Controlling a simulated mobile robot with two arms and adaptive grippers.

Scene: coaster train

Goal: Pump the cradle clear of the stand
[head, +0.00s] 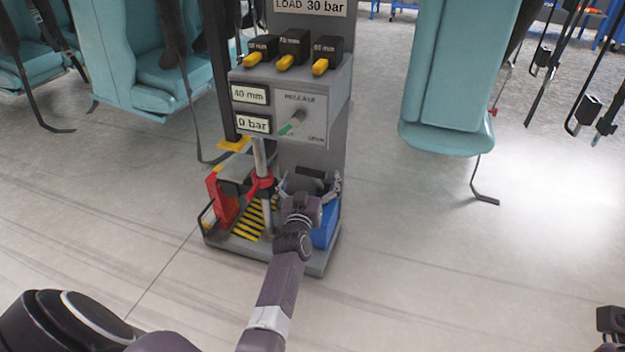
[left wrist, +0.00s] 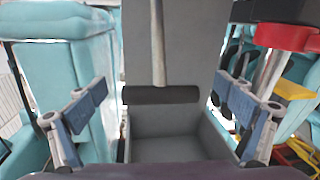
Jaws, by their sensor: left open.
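My left gripper (head: 308,190) is open at the lower right of the grey stand (head: 316,150). In the left wrist view the open fingers (left wrist: 165,102) are wide apart, with a black bar grip (left wrist: 160,95) on a grey rod between them; neither finger appears to touch it. The black grip also shows in the head view (head: 311,173). A grey cradle-like block (head: 237,168) sits left of a steel post with a red collar (head: 262,186). Contact below the block is hidden. The display (head: 252,124) reads 0 bar; another (head: 249,95) reads 40 mm. A dark part at bottom right may be my right gripper (head: 611,322).
A green-tipped knob (head: 292,123) is on the panel, below several yellow-tipped black blocks (head: 289,50). A red part (head: 222,200), hazard stripes (head: 248,220) and a blue box (head: 326,225) are at the base. Teal seats (head: 450,75) hang on both sides. The front floor is clear.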

